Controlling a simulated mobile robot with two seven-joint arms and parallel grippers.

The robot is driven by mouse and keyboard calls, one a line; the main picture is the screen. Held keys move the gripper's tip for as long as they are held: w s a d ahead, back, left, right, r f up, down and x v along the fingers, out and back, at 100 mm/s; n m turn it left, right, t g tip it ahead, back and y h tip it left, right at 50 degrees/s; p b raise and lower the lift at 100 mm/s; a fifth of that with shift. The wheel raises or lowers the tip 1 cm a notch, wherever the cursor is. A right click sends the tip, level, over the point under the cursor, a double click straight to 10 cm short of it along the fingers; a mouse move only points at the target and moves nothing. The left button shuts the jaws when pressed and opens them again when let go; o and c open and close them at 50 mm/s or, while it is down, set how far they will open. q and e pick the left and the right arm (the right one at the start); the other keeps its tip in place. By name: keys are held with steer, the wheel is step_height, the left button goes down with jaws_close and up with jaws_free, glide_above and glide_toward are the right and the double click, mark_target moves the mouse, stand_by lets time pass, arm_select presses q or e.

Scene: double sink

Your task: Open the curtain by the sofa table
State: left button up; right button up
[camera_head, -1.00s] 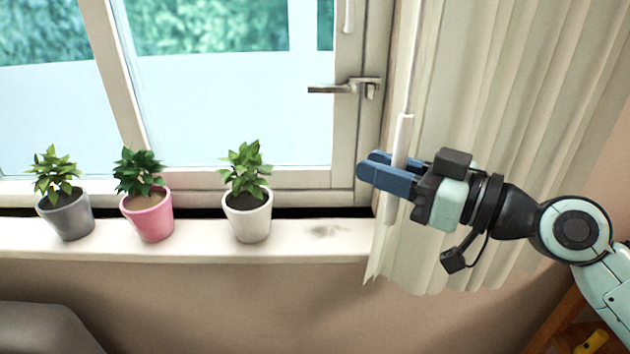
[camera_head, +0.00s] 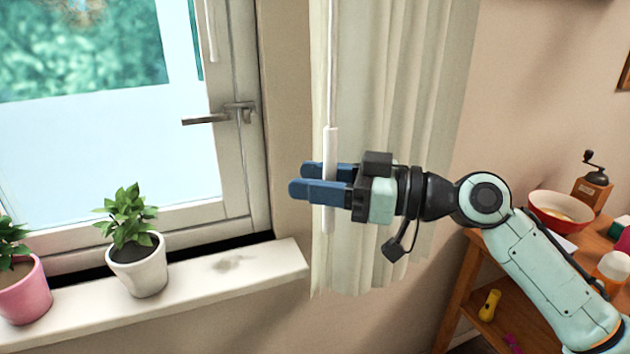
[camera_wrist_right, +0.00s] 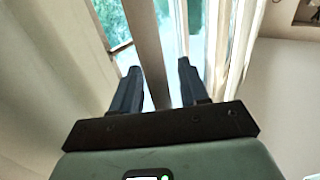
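A pale cream curtain (camera_head: 415,90) hangs in folds to the right of the window, beside the sofa table (camera_head: 590,250). A thin white rod with a thicker white handle (camera_head: 331,145) hangs along its left edge. My right gripper (camera_head: 305,180) points left, with one blue finger on each side of the handle. In the right wrist view, the fingers (camera_wrist_right: 160,85) are apart, and a long bar (camera_wrist_right: 148,50) runs between them with some gap visible. Contact with the handle cannot be told. My left gripper is not in view.
The window (camera_head: 110,130) has a metal latch (camera_head: 225,115). A white pot with a plant (camera_head: 137,265) and a pink pot (camera_head: 25,290) stand on the sill (camera_head: 215,280). The table holds a red bowl (camera_head: 558,212) and a grinder (camera_head: 592,190) near my right arm.

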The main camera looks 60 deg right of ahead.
steer(key=shift+s, duration=0.1)
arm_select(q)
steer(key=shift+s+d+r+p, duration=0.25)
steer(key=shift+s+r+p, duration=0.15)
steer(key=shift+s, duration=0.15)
arm_select(e)
steer(key=v, duration=1.3)
steer(key=shift+s, duration=0.1)
